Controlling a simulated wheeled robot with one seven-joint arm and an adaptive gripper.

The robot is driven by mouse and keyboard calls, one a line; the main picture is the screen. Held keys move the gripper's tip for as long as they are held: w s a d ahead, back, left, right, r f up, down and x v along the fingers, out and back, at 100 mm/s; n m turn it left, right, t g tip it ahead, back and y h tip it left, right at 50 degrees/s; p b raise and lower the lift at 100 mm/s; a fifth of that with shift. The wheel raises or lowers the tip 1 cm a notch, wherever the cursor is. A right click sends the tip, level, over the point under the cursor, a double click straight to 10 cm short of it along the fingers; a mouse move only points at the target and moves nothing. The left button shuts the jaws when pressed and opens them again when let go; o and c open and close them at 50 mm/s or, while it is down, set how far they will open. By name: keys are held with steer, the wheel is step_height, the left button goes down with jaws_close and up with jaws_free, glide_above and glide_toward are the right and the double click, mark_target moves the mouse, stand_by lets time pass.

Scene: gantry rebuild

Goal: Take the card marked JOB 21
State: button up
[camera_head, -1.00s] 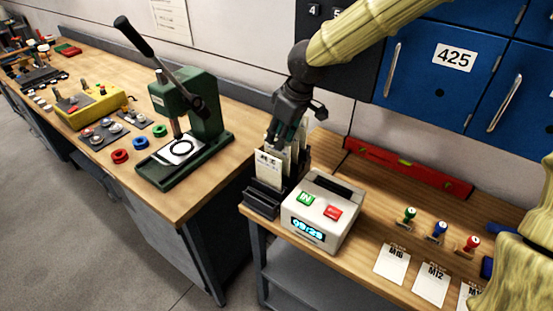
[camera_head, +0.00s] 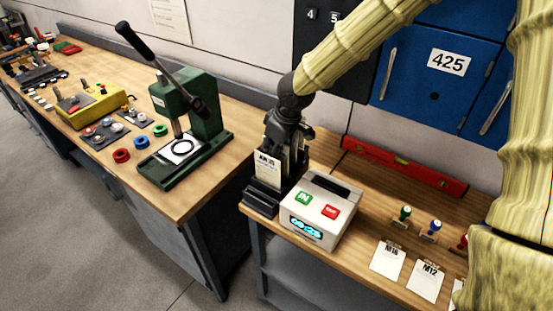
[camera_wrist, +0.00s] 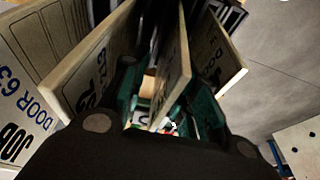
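Several white job cards stand upright in a dark rack (camera_head: 261,199) at the left end of the right bench. The front card (camera_head: 267,166) has print too small to read surely. In the wrist view the left card (camera_wrist: 30,95) reads "DOOR 63" and "JOB", its number cut off. The card beside it (camera_wrist: 95,65) shows partial print, perhaps a 2. My gripper (camera_wrist: 168,105) is down among the cards, its teal-padded fingers apart. A card (camera_wrist: 172,75) stands between them, with a gap on its left side. I cannot read which card is JOB 21.
A white time clock (camera_head: 318,212) with green and red buttons stands right beside the rack. A green press (camera_head: 190,140) is on the left bench. A red level (camera_head: 403,166), stamps (camera_head: 405,213) and paper tags (camera_head: 388,262) lie to the right. Blue lockers (camera_head: 432,85) rise behind.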

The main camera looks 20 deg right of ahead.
jaws_close()
steer(key=shift+r, duration=0.15)
